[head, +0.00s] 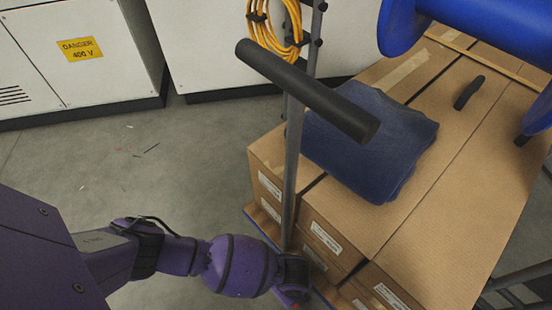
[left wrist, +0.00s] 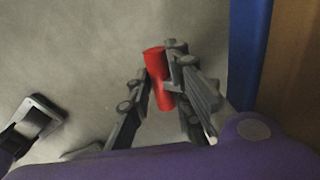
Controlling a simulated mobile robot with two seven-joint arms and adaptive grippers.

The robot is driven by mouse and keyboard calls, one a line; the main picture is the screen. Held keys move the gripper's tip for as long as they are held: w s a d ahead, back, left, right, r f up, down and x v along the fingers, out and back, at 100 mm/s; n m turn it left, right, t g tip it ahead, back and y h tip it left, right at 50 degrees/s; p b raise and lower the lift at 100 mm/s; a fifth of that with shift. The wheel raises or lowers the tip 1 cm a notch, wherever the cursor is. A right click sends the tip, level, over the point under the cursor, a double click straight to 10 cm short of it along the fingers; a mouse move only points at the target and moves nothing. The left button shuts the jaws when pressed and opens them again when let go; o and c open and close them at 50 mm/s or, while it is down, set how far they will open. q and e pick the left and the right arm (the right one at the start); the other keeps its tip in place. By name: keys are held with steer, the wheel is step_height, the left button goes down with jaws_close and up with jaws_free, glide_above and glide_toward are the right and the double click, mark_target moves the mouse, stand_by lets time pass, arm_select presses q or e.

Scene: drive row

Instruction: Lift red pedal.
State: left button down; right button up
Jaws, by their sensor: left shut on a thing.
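The red pedal (left wrist: 160,80) is a short red bar, seen in the left wrist view above bare grey floor. My left gripper (left wrist: 160,68) is shut on it, with a grey finger on either side. In the head view my purple left arm reaches down beside the cart's front post, and only a sliver of red shows at the bottom edge. The fingers are hidden there. Whether the pedal is raised or lowered I cannot tell. My right gripper is in neither view.
A cart with a blue deck edge (left wrist: 250,50) carries cardboard boxes (head: 440,190), a folded blue cloth (head: 370,140) and blue spools (head: 490,25). Its black handle (head: 305,88) tops a grey post (head: 290,180). White cabinets (head: 75,60) stand behind.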

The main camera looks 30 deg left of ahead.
arm_select(q)
steer(key=shift+w+d+r, duration=0.1)
steer(key=shift+w+r, duration=0.15)
steer(key=shift+w, duration=0.05)
steer(key=shift+s+r+g+y+p, duration=0.15)
steer(key=shift+r+g+y+p, duration=0.15)
steer(key=shift+g+p, duration=0.25)
steer(key=shift+f, duration=0.1)
steer(key=c, duration=1.6)
jaws_free()
step_height(320, 180, up, 10)
steer(key=shift+r, duration=0.1)
